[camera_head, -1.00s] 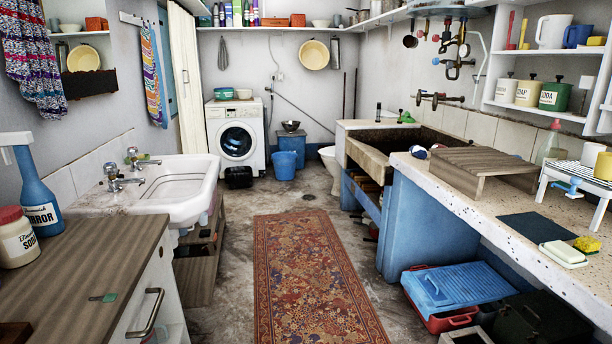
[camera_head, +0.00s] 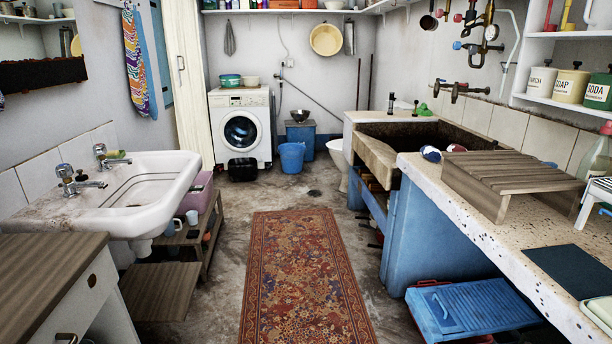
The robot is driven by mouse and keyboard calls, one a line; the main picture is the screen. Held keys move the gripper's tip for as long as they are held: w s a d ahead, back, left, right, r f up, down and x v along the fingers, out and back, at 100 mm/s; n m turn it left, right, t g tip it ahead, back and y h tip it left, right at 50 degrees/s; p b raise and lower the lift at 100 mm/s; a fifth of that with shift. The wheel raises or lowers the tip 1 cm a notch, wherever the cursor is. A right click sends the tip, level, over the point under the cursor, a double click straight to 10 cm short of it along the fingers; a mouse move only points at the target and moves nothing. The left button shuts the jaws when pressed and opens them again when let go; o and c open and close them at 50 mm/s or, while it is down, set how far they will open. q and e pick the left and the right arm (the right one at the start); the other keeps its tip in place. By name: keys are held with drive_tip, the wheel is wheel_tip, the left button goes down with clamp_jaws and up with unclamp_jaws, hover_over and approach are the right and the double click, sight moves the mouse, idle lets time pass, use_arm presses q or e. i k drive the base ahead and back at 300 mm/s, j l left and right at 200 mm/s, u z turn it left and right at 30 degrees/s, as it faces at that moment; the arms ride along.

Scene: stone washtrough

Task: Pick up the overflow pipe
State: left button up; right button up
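The stone trough (camera_head: 380,163) stands on the right, past the speckled counter, with its inside partly in view. A small dark upright piece (camera_head: 391,104) stands at the trough's far left end. It may be the overflow pipe, but it is too small to tell. Another short dark piece and a green item (camera_head: 424,110) are near the trough's back edge. Neither of my grippers is in view.
A patterned rug (camera_head: 304,278) covers the clear middle floor. A white basin (camera_head: 137,195) and wooden cabinet (camera_head: 45,268) line the left. The speckled counter (camera_head: 475,222) holds a slatted wooden rack (camera_head: 508,176). A blue lidded box (camera_head: 470,306) sits low beneath it.

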sight(391, 96)
drive_tip(key=i+l, duration=0.15)
drive_tip(key=i, duration=0.55)
drive_tip(key=i+l, duration=0.2)
drive_tip(key=i, duration=0.45)
drive_tip(key=i+z, duration=0.2)
drive_tip(key=i, duration=0.55)
drive_tip(key=i+j+z, duration=0.15)
drive_tip(key=i, duration=0.55)
drive_tip(key=i+j+z, duration=0.1)
drive_tip(key=i+z, duration=0.2)
drive_tip(key=i, duration=0.2)
drive_tip(key=i+j+z, duration=0.2)
drive_tip(key=i+z, duration=0.15)
drive_tip(key=i, duration=0.15)
